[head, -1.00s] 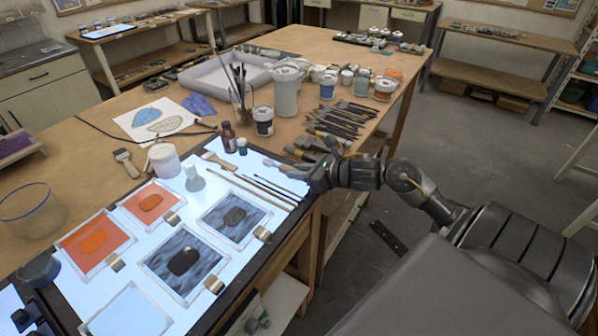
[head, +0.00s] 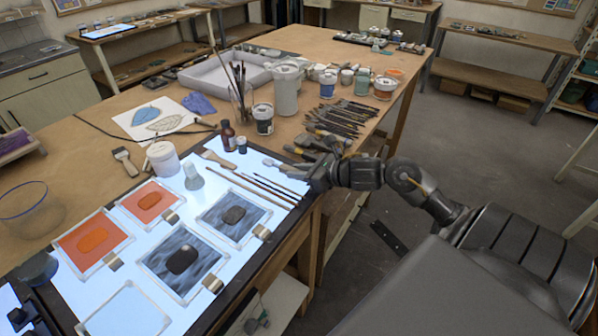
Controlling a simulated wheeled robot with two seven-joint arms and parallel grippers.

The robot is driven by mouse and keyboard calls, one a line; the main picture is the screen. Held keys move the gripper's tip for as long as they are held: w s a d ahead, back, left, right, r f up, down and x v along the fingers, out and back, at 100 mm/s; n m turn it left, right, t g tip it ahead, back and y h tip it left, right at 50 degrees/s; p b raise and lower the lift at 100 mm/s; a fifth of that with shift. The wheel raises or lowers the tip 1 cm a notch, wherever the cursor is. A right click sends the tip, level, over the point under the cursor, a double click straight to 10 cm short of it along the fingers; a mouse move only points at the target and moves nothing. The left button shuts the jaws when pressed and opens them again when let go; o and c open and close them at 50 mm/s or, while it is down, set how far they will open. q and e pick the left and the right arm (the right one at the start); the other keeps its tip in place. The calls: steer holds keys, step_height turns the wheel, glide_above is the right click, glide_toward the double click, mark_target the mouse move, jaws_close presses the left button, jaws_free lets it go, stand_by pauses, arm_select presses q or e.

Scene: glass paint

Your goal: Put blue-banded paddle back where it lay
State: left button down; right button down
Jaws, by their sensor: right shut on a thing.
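My right gripper (head: 316,174) is over the right back edge of the light table, low beside the brushes. It is shut on a slim pale thing (head: 272,163) that points left over the lit surface, which I take to be the paddle. Its blue band cannot be made out at this size, and the gripper hides part of it. Slim brushes (head: 262,188) lie on the lit surface just left of and below the gripper. My left gripper is not in view.
Many brushes and tools (head: 340,118) lie on the wooden table behind the gripper. A dark bottle (head: 228,136) and a paint jar (head: 263,118) stand to the left. Framed glass panels (head: 233,217) cover the near light table (head: 210,175). Open floor lies to the right.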

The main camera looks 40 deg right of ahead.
steer(key=c, duration=1.2)
jaws_free()
steer(key=shift+s+d, duration=0.15)
steer(key=shift+s, duration=0.1)
steer(key=b+v, duration=0.2)
steer(key=v, duration=0.8)
steer(key=shift+r, duration=0.2)
steer(key=shift+s, duration=0.1)
